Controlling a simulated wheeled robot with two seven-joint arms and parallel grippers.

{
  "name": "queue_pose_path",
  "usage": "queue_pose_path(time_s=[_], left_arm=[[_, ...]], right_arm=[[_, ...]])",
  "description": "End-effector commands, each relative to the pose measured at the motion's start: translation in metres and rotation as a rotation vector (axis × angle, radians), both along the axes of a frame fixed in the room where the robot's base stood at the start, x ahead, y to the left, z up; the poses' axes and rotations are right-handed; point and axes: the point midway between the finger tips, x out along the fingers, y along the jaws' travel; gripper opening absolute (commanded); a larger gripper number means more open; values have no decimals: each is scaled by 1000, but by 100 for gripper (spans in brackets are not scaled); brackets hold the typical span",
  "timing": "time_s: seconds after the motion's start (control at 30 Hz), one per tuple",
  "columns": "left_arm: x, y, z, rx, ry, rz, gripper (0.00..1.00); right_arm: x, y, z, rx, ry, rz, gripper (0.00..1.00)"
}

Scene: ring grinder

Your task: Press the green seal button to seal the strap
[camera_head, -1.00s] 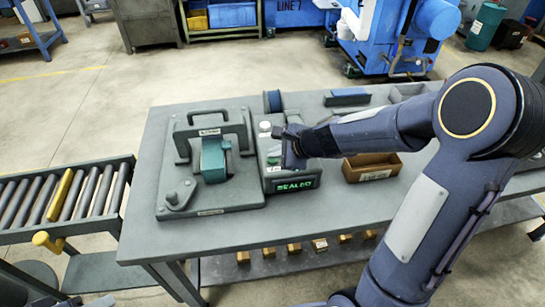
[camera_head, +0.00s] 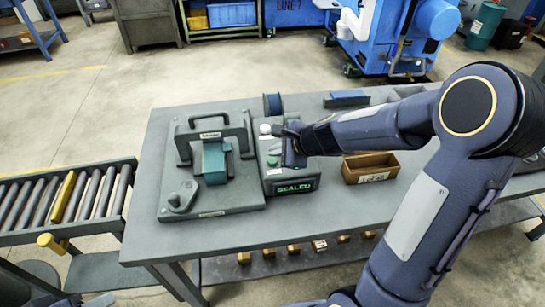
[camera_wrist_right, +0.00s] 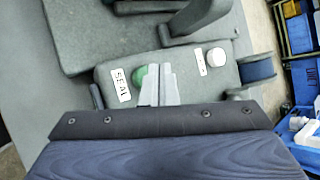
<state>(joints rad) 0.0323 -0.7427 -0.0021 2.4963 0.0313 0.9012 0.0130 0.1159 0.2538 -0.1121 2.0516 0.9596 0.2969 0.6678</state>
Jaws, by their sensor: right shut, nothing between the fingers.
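The green seal button (camera_head: 273,161) is on top of the grey sealer box (camera_head: 290,172), whose front display (camera_head: 292,187) reads SEALED in green. The right wrist view shows the button (camera_wrist_right: 140,76) next to a SEAL label, partly covered by my fingers. My right gripper (camera_wrist_right: 160,74) is shut and empty, its fingertips over the right side of the button. I cannot tell whether they touch it. In the head view the right gripper (camera_head: 282,143) is just above the box. A teal block (camera_head: 215,163), which may carry the strap, sits in the grey fixture (camera_head: 222,200). My left gripper is not in view.
A blue spool (camera_head: 272,103) stands behind the box. An open brown bin (camera_head: 371,168) is to the right. A roller conveyor (camera_head: 65,200) is left of the table. The table's front strip is clear.

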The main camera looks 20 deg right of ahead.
Motion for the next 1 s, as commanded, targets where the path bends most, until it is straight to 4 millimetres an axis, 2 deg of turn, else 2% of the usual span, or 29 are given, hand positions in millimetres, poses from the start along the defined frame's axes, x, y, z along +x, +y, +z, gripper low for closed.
queue_pose_path(time_s=[0.27,0.73,1.0], left_arm=[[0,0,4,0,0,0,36],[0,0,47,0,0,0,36],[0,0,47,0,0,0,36]], right_arm=[[0,0,4,-1,-1,0,0],[0,0,50,-1,-1,0,0],[0,0,50,-1,-1,0,0]])
